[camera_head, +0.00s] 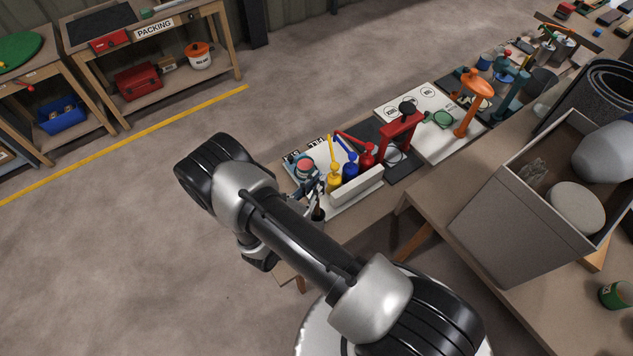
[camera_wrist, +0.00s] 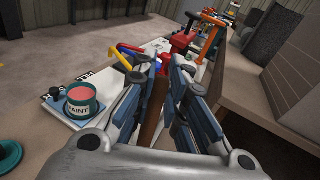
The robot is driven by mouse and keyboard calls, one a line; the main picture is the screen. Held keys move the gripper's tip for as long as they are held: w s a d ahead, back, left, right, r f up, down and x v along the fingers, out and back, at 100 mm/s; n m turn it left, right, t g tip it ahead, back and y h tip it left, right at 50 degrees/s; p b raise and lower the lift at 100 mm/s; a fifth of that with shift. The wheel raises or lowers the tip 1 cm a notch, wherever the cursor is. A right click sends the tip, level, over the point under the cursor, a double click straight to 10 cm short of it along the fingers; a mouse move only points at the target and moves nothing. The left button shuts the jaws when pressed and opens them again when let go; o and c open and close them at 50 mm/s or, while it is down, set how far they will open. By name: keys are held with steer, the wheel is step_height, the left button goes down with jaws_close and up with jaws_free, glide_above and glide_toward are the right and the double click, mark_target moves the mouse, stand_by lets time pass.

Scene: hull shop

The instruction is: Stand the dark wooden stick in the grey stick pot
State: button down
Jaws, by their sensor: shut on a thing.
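My gripper (camera_head: 312,186) is at the near left end of the long bench. It also shows in the wrist view (camera_wrist: 166,72), with its fingers closed around the dark wooden stick (camera_wrist: 152,120). The stick is a brown rod running down between the fingers.
A paint can (camera_wrist: 81,101) stands on the bench left of my gripper. A large grey bin (camera_head: 500,225) is on the right-hand table. Open floor lies left.

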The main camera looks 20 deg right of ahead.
step_height(320, 180, down, 8)
steer(key=b, duration=0.7)
steer(key=shift+f, duration=0.2)
stand_by(0.3)
steer(key=c, duration=1.5)
jaws_free()
steer(key=shift+c, duration=0.2)
steer(key=o, duration=0.8)
steer(key=shift+r+p, duration=3.55)
steer(key=shift+r, duration=1.5)
